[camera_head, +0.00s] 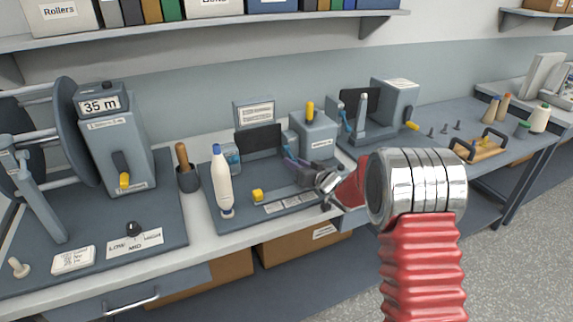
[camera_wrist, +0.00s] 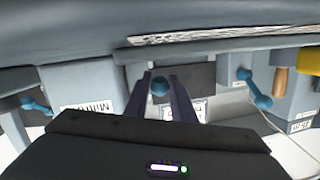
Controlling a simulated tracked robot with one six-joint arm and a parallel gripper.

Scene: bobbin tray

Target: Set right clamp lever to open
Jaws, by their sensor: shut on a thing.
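My gripper (camera_head: 289,160) reaches from the right into the middle fixture, in front of its grey box (camera_head: 318,133). In the wrist view its two dark purple fingers (camera_wrist: 160,92) close around a round blue knob (camera_wrist: 160,86). The knob appears to be the end of the right clamp lever; the lever's arm is mostly hidden by the fingers. In the wrist view, which looks upside down, another blue lever (camera_wrist: 258,90) stands at the right and one more (camera_wrist: 35,106) at the left, both apart from the fingers.
A white bottle (camera_head: 222,182) and a yellow knob (camera_head: 257,196) stand left of my gripper on the fixture base. A dark panel (camera_head: 259,139) is behind. A wooden handle (camera_head: 182,156) rises from a cup at the left.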

